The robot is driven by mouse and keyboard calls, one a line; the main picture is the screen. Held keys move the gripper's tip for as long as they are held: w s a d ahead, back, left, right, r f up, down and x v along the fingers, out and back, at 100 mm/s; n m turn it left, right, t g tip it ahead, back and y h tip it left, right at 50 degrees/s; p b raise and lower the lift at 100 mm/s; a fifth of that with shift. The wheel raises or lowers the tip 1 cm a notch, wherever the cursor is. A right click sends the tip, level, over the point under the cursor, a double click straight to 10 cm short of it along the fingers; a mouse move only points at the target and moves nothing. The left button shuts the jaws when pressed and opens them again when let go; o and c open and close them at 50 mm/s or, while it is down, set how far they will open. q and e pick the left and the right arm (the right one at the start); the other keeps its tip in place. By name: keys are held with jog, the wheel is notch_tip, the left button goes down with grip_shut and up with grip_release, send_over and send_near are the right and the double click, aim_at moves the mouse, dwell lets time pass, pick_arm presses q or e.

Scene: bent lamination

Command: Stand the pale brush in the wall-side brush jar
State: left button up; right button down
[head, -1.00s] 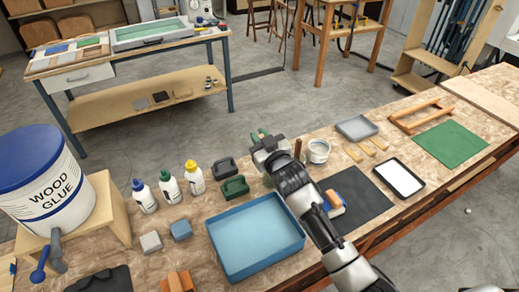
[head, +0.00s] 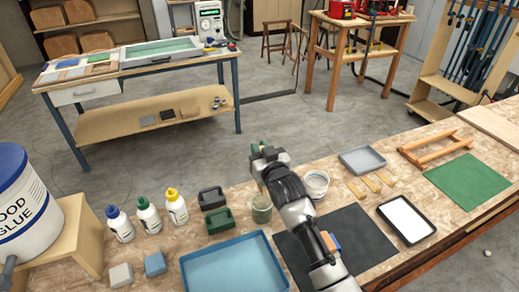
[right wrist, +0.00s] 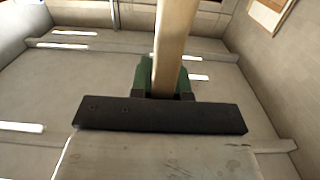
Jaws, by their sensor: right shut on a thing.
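My right gripper (head: 258,150) is raised over the back edge of the bench, beyond the jars. In the right wrist view its green fingers (right wrist: 164,82) are shut on a pale wooden bar, which I take for the pale brush (right wrist: 175,35). Its ends are cut off or hidden there, and I cannot make it out in the head view. A green-grey jar (head: 262,208) stands just left of my right arm. A whitish jar (head: 316,183) stands just right of it. I cannot tell which jar is the wall-side one. My left gripper is not in view.
Glue bottles (head: 148,216) and dark and green block-like things (head: 219,219) stand left of the jars. A blue tray (head: 235,265) lies in front. A grey tray (head: 362,160), wooden strips (head: 370,184) and a black-rimmed tray (head: 406,219) lie to the right.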

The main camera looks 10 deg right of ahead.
notch_tip(320, 180, down, 3)
jog(key=shift+r+b, duration=0.2)
jog(key=shift+b, duration=0.75)
jog(key=shift+f+b, duration=2.45)
jog(key=shift+f, duration=1.2)
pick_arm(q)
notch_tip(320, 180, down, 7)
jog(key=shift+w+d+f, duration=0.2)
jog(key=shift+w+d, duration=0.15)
pick_arm(e)
jog(key=c, duration=1)
grip_release()
